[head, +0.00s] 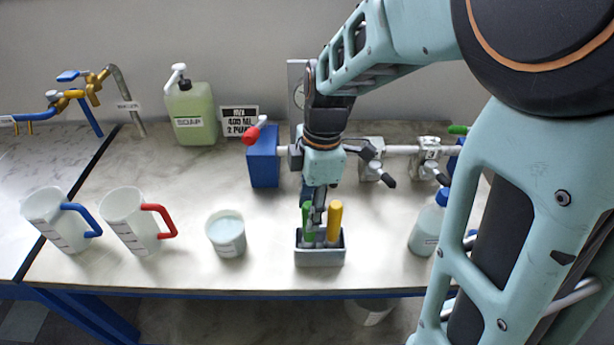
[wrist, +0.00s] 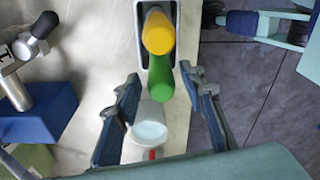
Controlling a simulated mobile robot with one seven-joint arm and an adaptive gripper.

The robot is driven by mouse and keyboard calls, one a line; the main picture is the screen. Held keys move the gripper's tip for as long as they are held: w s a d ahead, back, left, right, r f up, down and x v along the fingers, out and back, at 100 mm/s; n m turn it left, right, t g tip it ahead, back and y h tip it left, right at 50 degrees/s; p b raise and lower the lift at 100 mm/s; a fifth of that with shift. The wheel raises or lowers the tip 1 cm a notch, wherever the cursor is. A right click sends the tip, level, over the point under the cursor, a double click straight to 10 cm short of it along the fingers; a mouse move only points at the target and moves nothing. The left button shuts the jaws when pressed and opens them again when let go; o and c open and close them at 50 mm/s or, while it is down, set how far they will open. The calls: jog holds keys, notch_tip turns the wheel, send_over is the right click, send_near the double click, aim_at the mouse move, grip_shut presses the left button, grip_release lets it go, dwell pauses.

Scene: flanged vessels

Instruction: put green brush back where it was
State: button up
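The green brush (head: 307,220) stands handle up in the left part of the small grey holder (head: 320,258). The yellow brush (head: 335,222) stands to its right in the same holder. My gripper (head: 317,212) is low over the holder, partly hiding the green brush. In the wrist view, my gripper (wrist: 160,74) has its fingers spread, with the green handle (wrist: 160,80) between the tips and a gap visible on both sides. The yellow handle (wrist: 158,32) and holder rim (wrist: 143,12) are just beyond. The brush ends inside the holder are hidden.
A tub of pale liquid (head: 226,235) stands left of the holder, with red-handled (head: 135,222) and blue-handled (head: 58,220) jugs farther left. A blue-capped bottle (head: 428,226) stands right. Behind are a blue block with pipe valves (head: 263,160) and a soap jug (head: 191,115).

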jog(key=r, duration=0.7)
jog(key=d+r, duration=0.1)
jog(key=r, duration=0.3)
jog(key=shift+w+d+r, duration=0.1)
jog(key=shift+r, duration=0.05)
